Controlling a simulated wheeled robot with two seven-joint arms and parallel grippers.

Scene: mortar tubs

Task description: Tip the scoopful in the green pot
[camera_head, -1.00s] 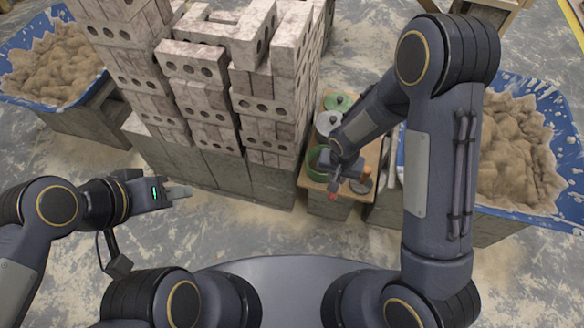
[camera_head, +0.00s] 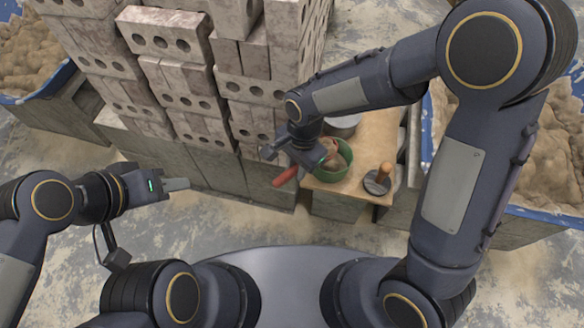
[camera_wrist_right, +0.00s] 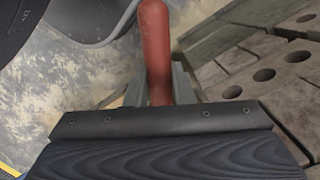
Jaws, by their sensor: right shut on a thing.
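My right gripper (camera_head: 299,169) is shut on the scoop, whose red handle (camera_head: 285,176) sticks out to the lower left. The handle also fills the upper middle of the right wrist view (camera_wrist_right: 157,50). The green pot (camera_head: 347,172) stands on a wooden-topped stand, right beside and partly behind this gripper. A brownish mass shows within the pot's rim; I cannot tell whether it is mortar, the scoop's head or both. The scoop's head is otherwise hidden. My left gripper (camera_head: 176,184) hangs away at the left, holding nothing visible; its finger gap cannot be made out.
The wooden top (camera_head: 378,135) also bears a grey pot (camera_head: 343,127) and a round dark tool with a wooden knob (camera_head: 378,180). Stacked bricks (camera_head: 165,95) rise close to the left. Mortar tubs stand at the far left (camera_head: 25,65) and right (camera_head: 545,165).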

